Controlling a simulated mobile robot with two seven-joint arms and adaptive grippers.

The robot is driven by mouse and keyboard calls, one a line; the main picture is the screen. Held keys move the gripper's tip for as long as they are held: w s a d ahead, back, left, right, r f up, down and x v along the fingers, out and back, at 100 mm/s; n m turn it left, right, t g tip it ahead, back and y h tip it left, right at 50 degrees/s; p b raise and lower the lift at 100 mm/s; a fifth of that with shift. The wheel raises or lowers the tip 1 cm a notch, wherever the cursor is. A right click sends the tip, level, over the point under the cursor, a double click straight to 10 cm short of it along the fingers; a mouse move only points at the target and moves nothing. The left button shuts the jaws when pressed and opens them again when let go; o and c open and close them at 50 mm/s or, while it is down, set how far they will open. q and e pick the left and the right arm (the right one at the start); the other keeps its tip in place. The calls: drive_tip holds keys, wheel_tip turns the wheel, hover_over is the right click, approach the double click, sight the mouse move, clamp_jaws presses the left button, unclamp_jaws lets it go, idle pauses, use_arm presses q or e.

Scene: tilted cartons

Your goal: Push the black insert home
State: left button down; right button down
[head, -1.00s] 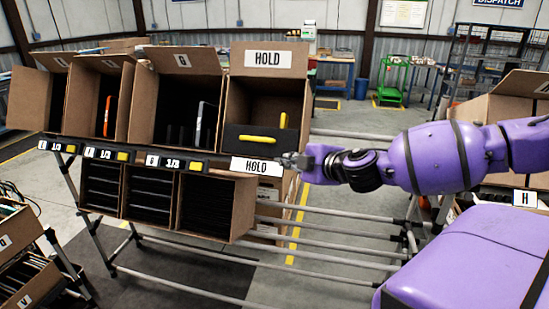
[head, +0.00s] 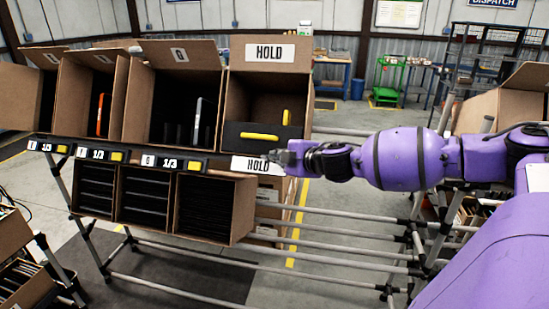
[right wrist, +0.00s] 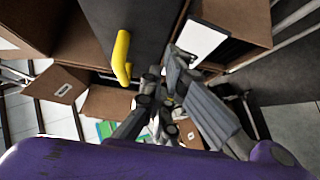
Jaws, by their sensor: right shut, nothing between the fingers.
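The black insert (head: 240,142) stands in the mouth of the carton marked HOLD (head: 230,98), its front panel across the lower part of the opening. A yellow handle (head: 260,137) lies along its front, and a second yellow piece (head: 286,117) stands upright behind it. In the right wrist view the insert is a dark panel (right wrist: 152,28) with the yellow handle (right wrist: 122,55) sticking out. My right gripper (head: 281,158) is shut and empty, at the lower right corner of the insert, beside the HOLD label. Whether it touches the insert I cannot tell. My left gripper is out of view.
More open cartons (head: 150,95) stand to the left on the same tilted rack, above a row of cartons (head: 147,193) with black contents. A white HOLD label (head: 257,166) sits on the shelf edge. Rack tubes (head: 345,213) extend right under my right arm.

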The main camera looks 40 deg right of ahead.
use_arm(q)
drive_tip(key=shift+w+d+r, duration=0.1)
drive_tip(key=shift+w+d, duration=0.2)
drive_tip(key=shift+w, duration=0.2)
use_arm(e)
drive_tip(key=shift+w+d+f, duration=0.2)
drive_tip(key=shift+w+d, duration=0.15)
drive_tip(key=shift+d, duration=0.05)
